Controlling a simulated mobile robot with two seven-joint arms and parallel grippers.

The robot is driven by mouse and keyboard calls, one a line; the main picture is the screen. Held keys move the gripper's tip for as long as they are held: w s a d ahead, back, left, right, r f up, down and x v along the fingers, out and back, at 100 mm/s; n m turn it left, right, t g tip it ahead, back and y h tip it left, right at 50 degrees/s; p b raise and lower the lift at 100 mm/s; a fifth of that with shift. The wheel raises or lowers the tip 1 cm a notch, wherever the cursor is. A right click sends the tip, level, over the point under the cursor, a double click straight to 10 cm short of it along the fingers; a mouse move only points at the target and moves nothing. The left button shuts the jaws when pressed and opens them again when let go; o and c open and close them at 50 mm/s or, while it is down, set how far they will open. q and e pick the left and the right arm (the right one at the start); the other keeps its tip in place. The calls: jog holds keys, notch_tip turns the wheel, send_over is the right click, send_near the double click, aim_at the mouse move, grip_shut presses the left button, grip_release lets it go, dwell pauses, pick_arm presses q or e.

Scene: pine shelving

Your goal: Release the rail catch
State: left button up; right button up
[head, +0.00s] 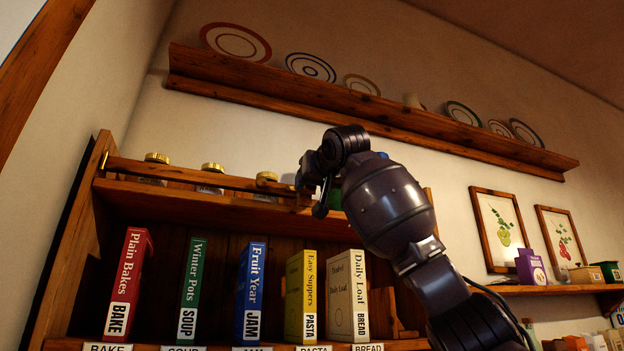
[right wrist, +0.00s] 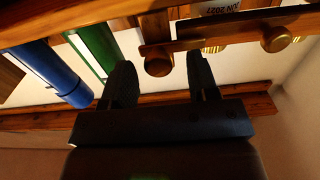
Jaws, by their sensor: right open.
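The wooden rail (head: 215,180) runs along the front of the top shelf, before several brass-lidded jars. My right gripper (head: 319,195) is at the rail's right end and hides part of it in the head view. In the right wrist view the rail (right wrist: 235,32) comes in from the right, upside down. A round brown knob (right wrist: 158,62), which looks like the catch, sits at its end. My right gripper (right wrist: 160,85) is open, and the knob shows between its two dark fingers. I cannot tell whether they touch it. My left gripper is not in view.
A green cylinder (right wrist: 97,45) and a blue one (right wrist: 50,72) are close left of the fingers in the wrist view. A plate ledge (head: 370,107) runs above. Several upright books, such as the blue one (head: 250,290), stand on the shelf below.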

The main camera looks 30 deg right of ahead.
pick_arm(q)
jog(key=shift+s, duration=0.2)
pick_arm(e)
jog(key=shift+w+d, duration=0.15)
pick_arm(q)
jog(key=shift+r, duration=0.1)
pick_arm(e)
jog(key=shift+c, duration=0.4)
jog(key=c, duration=0.8)
pick_arm(q)
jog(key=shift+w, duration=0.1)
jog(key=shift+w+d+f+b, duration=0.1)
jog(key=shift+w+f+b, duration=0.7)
jog(key=shift+b, duration=1.05)
pick_arm(e)
jog(key=shift+f+m, duration=0.15)
jog(key=shift+m, duration=8.65)
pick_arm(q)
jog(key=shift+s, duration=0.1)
pick_arm(e)
jog(key=shift+d+m, duration=0.1)
jog(key=shift+m, duration=0.2)
